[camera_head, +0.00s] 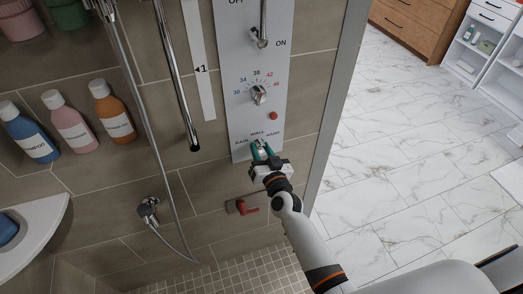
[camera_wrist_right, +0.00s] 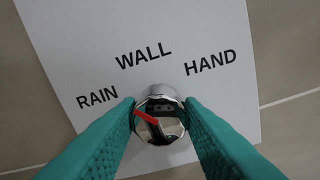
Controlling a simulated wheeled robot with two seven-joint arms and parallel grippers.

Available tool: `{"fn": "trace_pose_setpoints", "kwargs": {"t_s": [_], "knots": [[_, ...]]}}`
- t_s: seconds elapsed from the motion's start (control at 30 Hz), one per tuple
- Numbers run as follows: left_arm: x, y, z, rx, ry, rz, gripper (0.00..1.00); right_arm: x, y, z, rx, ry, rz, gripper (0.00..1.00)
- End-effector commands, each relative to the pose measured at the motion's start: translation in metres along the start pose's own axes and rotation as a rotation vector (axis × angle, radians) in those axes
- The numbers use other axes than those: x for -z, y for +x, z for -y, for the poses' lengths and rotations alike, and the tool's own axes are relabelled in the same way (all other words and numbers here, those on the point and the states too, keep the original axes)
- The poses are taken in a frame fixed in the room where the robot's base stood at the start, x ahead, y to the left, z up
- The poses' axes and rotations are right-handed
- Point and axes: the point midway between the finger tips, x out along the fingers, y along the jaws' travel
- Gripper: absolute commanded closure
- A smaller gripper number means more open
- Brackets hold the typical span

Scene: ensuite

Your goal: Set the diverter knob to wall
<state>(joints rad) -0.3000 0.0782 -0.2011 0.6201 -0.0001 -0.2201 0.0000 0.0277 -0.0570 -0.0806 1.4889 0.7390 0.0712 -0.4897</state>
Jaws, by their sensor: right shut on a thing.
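The chrome diverter knob (camera_wrist_right: 158,104) sits at the bottom of the white control panel (camera_head: 238,80), under the labels RAIN, WALL and HAND. WALL (camera_wrist_right: 143,55) is above it, RAIN (camera_wrist_right: 97,97) to the left and HAND (camera_wrist_right: 210,62) to the right. A red stripe on the knob's face slants up to the left, toward the RAIN side; I cannot tell whether it is the pointer. My right gripper (camera_head: 262,152) has its two teal fingers shut on the knob, one on each side. In the head view the gripper mostly hides the knob. My left gripper is not in view.
Above on the panel are a temperature knob (camera_head: 259,94), a red button (camera_head: 273,116) and an ON/OFF lever (camera_head: 261,40). A red-handled fitting (camera_head: 247,206) is below my gripper. The shower hose (camera_head: 146,130) and bottles (camera_head: 112,112) are to the left. Marble floor is open at right.

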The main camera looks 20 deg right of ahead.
Motion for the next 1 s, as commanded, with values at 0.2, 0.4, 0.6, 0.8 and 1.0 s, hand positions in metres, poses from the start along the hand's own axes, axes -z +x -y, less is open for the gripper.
{"fn": "trace_pose_setpoints", "kwargs": {"t_s": [0.2,0.4,0.6,0.8,1.0], "knots": [[0.0003,0.0011,-0.0010,-0.001,0.000,0.000,0.00,0.0006,-0.0001,0.0002,0.000,0.206,-0.001,0.89],[0.0005,0.0026,-0.0015,-0.002,0.000,0.000,0.00,0.0008,-0.0001,0.0003,0.000,0.390,-0.001,0.89],[0.0006,0.0043,-0.0016,-0.002,0.000,0.000,0.00,0.0009,-0.0002,0.0004,0.001,0.545,-0.001,0.89],[0.0008,0.0055,-0.0018,-0.002,-0.001,0.000,0.00,0.0010,-0.0002,0.0004,0.001,0.657,-0.001,0.89],[0.0009,0.0062,-0.0018,-0.002,-0.001,0.000,0.00,0.0009,-0.0003,0.0004,0.001,0.721,-0.001,0.89]]}}
